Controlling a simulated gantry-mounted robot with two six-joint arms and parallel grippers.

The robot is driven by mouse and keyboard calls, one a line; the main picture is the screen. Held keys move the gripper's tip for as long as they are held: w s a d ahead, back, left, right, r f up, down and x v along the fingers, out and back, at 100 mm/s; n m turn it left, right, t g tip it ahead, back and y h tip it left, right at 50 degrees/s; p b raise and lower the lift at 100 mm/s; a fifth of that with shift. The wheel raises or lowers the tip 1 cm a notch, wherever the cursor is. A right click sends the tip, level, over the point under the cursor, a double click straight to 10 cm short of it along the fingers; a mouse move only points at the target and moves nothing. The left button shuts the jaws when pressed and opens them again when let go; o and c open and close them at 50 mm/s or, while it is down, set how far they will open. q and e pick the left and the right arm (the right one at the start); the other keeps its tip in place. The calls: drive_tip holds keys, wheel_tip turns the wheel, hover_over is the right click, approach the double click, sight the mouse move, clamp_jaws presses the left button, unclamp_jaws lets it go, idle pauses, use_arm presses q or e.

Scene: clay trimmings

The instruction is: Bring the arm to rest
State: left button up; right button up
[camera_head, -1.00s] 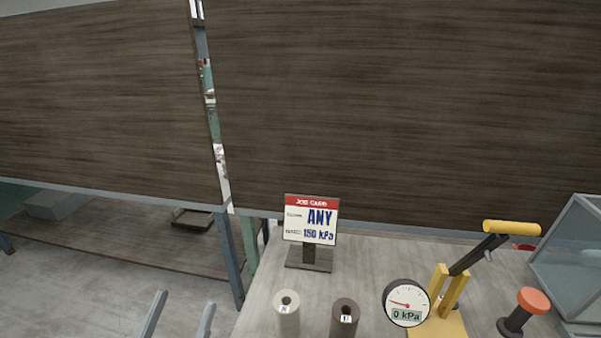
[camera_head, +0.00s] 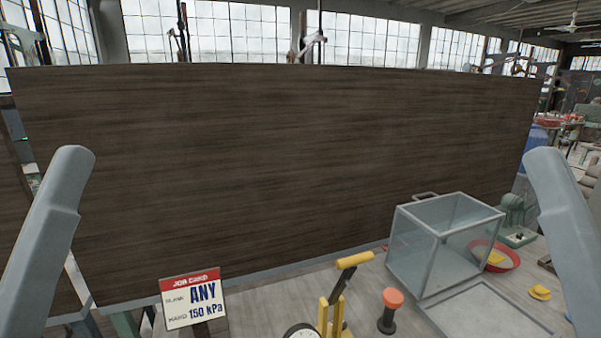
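Neither of my grippers is in view. A smooth grey arm link of mine rises at the left edge, and another rises at the right edge. The job card (camera_head: 192,300) stands at the lower left of the table and reads ANY and 150 kPa. The yellow-handled lever press (camera_head: 337,296) stands to its right. Its dial gauge (camera_head: 302,331) is cut off by the bottom edge, so its reading is hidden. A post with an orange knob (camera_head: 391,309) stands beside the press.
A clear-walled box (camera_head: 412,258) stands on the table at the right. A flat framed panel (camera_head: 487,316) lies in front. A tall dark wooden board (camera_head: 290,150) closes off the back.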

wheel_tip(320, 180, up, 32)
drive_tip(key=p, duration=3)
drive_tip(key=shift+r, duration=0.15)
